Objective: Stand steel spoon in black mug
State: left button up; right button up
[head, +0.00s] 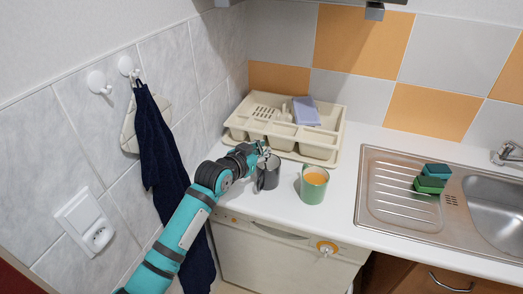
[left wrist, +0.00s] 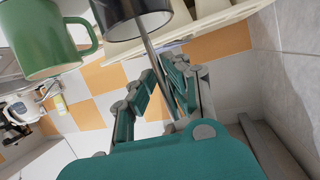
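The black mug (head: 268,176) stands upright on the white counter, in front of the dish rack. It also shows at the top of the left wrist view (left wrist: 122,17). My left gripper (head: 263,151) is just above the mug's rim, at its back left. In the left wrist view its fingers (left wrist: 161,75) are close together around the steel spoon (left wrist: 153,57), and appear shut on it. The spoon runs from between the fingers to the mug's opening. How deep its hidden end reaches in the mug I cannot tell. My right gripper is not in view.
The metal sink (head: 395,218) holds sponges (head: 432,178). A dark towel (head: 163,160) hangs at left.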

pick_arm(q)
jog(key=o, duration=0.3)
jog(key=shift+o, duration=0.2)
jog(key=v, duration=1.2)
dwell(0.4)
